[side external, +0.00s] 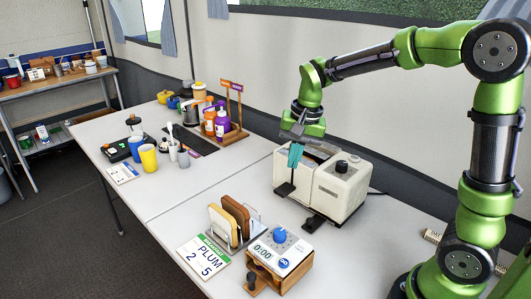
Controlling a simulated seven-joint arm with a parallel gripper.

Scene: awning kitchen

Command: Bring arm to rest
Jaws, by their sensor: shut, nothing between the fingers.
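My green arm reaches in from the right, and my gripper (294,156) points down at the left end of a cream toaster (330,180). Its teal fingers are shut and hold nothing visible. They are close to the toaster's front lever side; I cannot tell whether they touch it. The toaster has a black knob on top and dark levers low at its front.
A rack with bread slices (230,223) and a timer with a blue knob (280,250) stand in front of the toaster. A sign reading PLUM (203,257) lies beside them. A wooden caddy with bottles (228,134), a yellow cup (148,158) and a scale stand farther back. Bare table lies left of the toaster.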

